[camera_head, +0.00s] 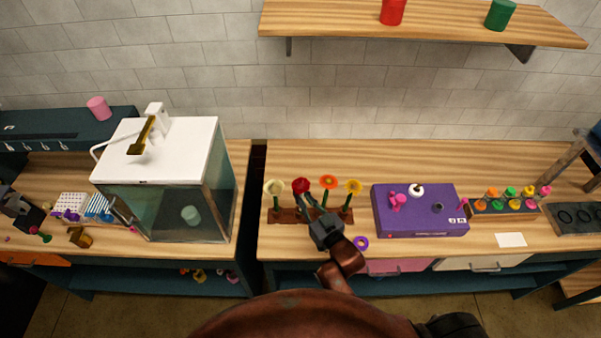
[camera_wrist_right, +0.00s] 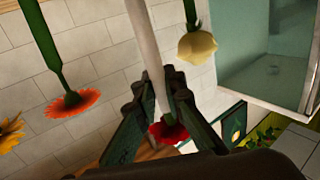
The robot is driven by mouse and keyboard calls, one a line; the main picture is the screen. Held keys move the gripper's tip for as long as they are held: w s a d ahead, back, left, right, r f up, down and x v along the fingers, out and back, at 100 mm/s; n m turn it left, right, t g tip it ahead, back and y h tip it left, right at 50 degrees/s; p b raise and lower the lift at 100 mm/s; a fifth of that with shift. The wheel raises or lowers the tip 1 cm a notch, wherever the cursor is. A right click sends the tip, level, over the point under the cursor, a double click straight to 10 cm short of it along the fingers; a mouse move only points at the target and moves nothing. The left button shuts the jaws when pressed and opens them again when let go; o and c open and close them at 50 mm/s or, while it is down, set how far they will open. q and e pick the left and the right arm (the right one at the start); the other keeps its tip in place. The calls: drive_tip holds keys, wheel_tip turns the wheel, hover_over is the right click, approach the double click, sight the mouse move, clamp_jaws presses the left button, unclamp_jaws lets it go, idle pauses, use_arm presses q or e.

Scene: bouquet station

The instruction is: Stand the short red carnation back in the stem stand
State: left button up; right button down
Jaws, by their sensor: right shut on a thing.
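The red carnation (camera_head: 301,185) is upright at the stem stand (camera_head: 288,216), between the white and orange flowers. My right gripper (camera_head: 311,203) reaches up from the front right and is shut on it just below the bloom. In the right wrist view, which looks inverted, the red bloom (camera_wrist_right: 168,133) shows between the fingers (camera_wrist_right: 155,100), with a pale rod, apparently its stem, running away from it. My gripper hides the stem's lower end in the head view, so I cannot tell whether it sits in a hole.
A white flower (camera_head: 275,188), an orange flower (camera_head: 328,182) and a yellow flower (camera_head: 353,187) stand close by in the stand. A purple ring (camera_head: 361,243) lies in front. A purple box (camera_head: 420,213) stands to the right, and a glass tank (camera_head: 168,207) to the left across a gap.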

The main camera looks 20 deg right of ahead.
use_arm(q)
drive_tip(key=w+r+p, duration=0.3)
drive_tip(key=r, duration=0.1)
drive_tip(key=f+b, duration=0.1)
drive_tip(key=s+f+b, duration=0.2)
drive_tip(key=b, duration=0.1)
drive_tip(key=shift+a+f, duration=0.1)
drive_tip(key=shift+f, duration=0.15)
use_arm(e)
drive_tip(key=shift+n+y, duration=0.3)
drive_tip(key=shift+y, duration=0.3)
drive_tip(key=w+f, duration=0.1)
drive_tip(key=w, duration=0.1)
drive_tip(key=w+f, duration=0.1)
drive_tip(key=w, duration=0.1)
drive_tip(key=shift+d+f, duration=0.2)
drive_tip(key=shift+f, duration=0.15)
use_arm(q)
drive_tip(key=shift+w+r, duration=0.1)
drive_tip(key=shift+w, duration=0.35)
drive_tip(key=shift+s+r+p, duration=0.1)
drive_tip(key=shift+r+p, duration=0.35)
drive_tip(key=shift+p, duration=0.05)
use_arm(e)
drive_tip(key=shift+s+f, duration=0.1)
drive_tip(key=shift+f, duration=0.25)
